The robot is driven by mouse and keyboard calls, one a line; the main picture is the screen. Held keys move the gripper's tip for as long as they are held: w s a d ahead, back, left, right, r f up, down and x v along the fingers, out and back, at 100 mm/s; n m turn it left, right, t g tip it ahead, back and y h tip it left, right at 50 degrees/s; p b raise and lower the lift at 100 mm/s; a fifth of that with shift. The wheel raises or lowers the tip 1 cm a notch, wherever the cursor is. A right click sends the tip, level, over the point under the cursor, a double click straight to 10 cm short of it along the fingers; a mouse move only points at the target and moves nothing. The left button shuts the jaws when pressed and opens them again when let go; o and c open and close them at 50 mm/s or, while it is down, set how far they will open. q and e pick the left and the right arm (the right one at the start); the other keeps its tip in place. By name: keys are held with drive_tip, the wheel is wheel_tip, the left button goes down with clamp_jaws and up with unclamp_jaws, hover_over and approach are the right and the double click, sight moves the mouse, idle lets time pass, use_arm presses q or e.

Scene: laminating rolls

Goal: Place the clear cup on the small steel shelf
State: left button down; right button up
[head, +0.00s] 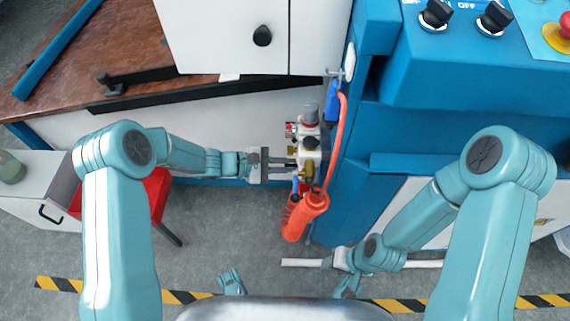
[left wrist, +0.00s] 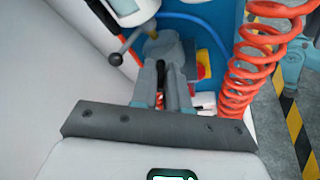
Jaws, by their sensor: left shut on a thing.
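My left gripper (head: 280,164) reaches in from the left to a cluster of fittings on the side of the blue machine. In the left wrist view its two fingers (left wrist: 164,88) are close together on a greyish, partly see-through-looking thing (left wrist: 164,46). It could be the clear cup, but its outline blends with the fittings behind. The small steel shelf cannot be made out. My right gripper (head: 343,259) is low at centre right, small and partly hidden by its own arm, so its jaws cannot be read.
An orange coiled hose (head: 306,212) hangs just below and beside my left gripper; it fills the right of the wrist view (left wrist: 255,60). The blue machine (head: 400,140) stands right. A white cabinet (head: 35,190) with a greenish jar (head: 11,168) and a red seat (head: 155,195) are left.

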use_arm(q)
drive_tip(key=shift+f, duration=0.1)
drive_tip(key=c, duration=1.1)
unclamp_jaws()
